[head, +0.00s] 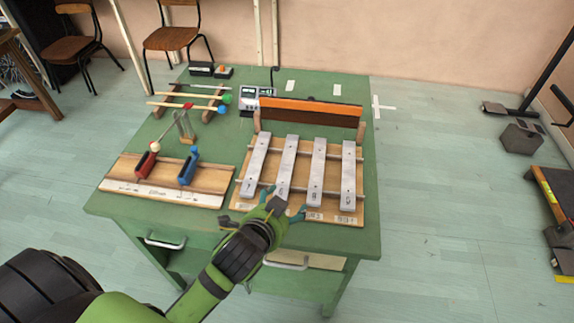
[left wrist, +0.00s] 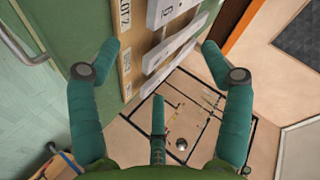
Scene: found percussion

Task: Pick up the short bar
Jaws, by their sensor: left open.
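Several silver metal bars lie side by side across a wooden board (head: 240,205) on the green table. From left to right they are a first bar (head: 256,160), a second (head: 287,165), a third (head: 317,165) and a fourth (head: 348,170). They look close in length, so I cannot tell which is the short bar. My left gripper (head: 282,204) is open and empty at the board's front edge, by the near ends of the left bars. In the left wrist view its fingers (left wrist: 160,55) spread apart, with a marked bar (left wrist: 168,10) beyond them. My right gripper is not in view.
Mallets (head: 180,104) and a small device (head: 252,97) lie farther back. The table's right back corner is clear.

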